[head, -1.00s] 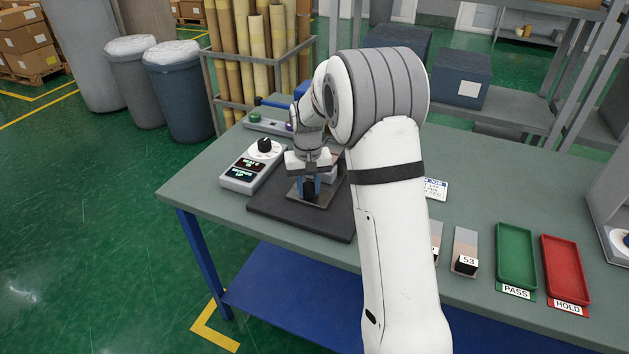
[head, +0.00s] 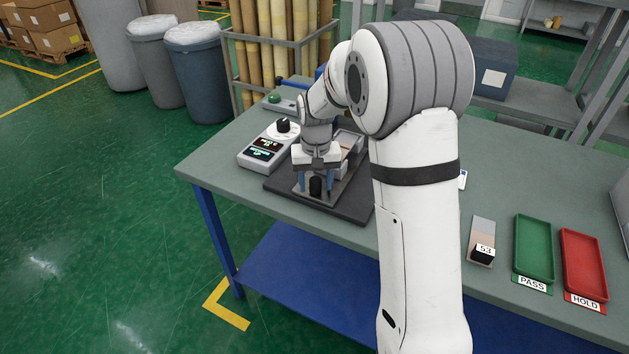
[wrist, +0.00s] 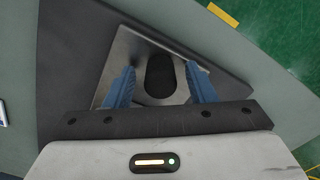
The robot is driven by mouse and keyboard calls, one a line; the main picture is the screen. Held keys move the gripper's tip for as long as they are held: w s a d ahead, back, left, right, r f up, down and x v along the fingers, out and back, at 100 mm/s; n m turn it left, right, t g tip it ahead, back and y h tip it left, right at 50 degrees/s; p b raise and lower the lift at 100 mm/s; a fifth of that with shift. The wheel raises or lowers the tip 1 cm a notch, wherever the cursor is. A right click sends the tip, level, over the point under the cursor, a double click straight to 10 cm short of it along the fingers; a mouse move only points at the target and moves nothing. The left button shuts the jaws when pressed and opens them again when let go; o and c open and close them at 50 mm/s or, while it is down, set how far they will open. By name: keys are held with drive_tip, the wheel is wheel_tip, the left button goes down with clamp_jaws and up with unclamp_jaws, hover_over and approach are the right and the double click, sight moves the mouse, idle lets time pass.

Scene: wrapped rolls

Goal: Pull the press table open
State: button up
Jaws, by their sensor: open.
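The press table is a bare metal plate (head: 327,196) with an upright black knob (head: 316,187). It lies out over the front part of a dark base mat (head: 355,210). My gripper (head: 316,184) points down over it, with one blue finger on each side of the knob. In the wrist view the plate (wrist: 124,62) and the black knob (wrist: 160,76) lie between the spread fingertips of my gripper (wrist: 161,76). Gaps show on both sides of the knob, so the gripper is open and holds nothing. The press behind is partly hidden by my arm.
A control box (head: 266,147) with a dial and displays stands left of the mat. A green-button box (head: 281,104) is behind it. A sample block (head: 482,240), a green PASS tray (head: 533,250) and a red HOLD tray (head: 584,265) stand at right. The left table corner is clear.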

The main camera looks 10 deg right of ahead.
drive_tip(key=shift+r, duration=0.1)
wheel_tip(320, 180, up, 7)
drive_tip(key=shift+r, duration=0.3)
idle(0.4)
drive_tip(key=shift+s+r, duration=0.15)
drive_tip(key=s+d+r+t, duration=0.1)
drive_tip(key=s+d, duration=0.2)
drive_tip(key=s, duration=1)
drive_tip(key=s+d+r+t, duration=0.1)
drive_tip(key=s+d, duration=0.2)
drive_tip(key=s, duration=1)
drive_tip(key=shift+s+d+r+t, duration=0.15)
drive_tip(key=shift+d+t, duration=0.15)
drive_tip(key=shift+d, duration=0.1)
